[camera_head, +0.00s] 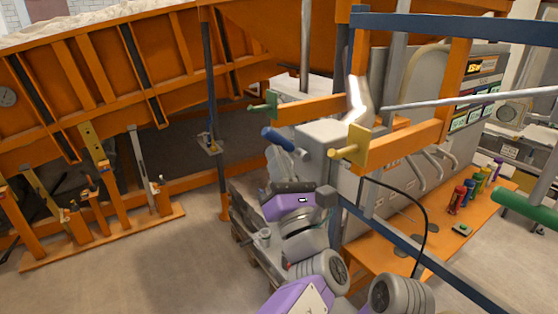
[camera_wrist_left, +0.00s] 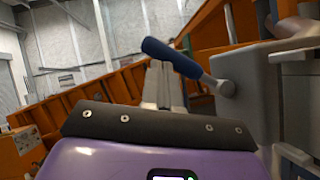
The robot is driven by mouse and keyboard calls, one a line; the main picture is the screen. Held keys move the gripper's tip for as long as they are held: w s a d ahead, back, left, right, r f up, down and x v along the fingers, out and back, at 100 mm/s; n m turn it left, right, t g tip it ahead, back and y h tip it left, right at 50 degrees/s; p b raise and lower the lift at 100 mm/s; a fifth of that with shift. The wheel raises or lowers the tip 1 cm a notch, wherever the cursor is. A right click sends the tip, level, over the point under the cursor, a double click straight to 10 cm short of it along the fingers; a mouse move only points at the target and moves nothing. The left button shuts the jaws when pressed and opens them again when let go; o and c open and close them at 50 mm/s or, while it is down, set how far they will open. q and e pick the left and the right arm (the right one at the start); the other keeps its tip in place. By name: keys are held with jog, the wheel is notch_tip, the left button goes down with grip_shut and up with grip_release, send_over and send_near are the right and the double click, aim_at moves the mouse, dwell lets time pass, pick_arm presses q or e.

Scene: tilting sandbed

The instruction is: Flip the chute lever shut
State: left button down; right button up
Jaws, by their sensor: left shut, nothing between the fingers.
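The lever with a blue handle (camera_head: 278,139) sits on the left side of a grey box (camera_head: 325,135) at the middle of the head view. Its blue grip (camera_wrist_left: 171,58) also shows in the left wrist view, slanting up and left from a grey pivot on the box. My left gripper (camera_head: 279,158) is just below the blue handle, its fingers pointing up. In the left wrist view its fingers (camera_wrist_left: 163,82) are together and empty, with their tips close to the handle's underside. I cannot tell whether they touch it. My right gripper is out of view.
An orange sandbed (camera_head: 95,75) fills the left. Orange beams with a yellow plate (camera_head: 355,142) and a green knob (camera_head: 271,103) stand above the gripper. An orange bench (camera_head: 390,245) with several coloured bottles is at right. Bare floor (camera_head: 170,255) lies at lower left.

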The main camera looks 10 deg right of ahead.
pick_arm(q)
jog(key=b+v, duration=0.2)
jog(key=v, duration=0.5)
jog(key=shift+s, duration=0.2)
jog(key=shift+d+f, duration=0.15)
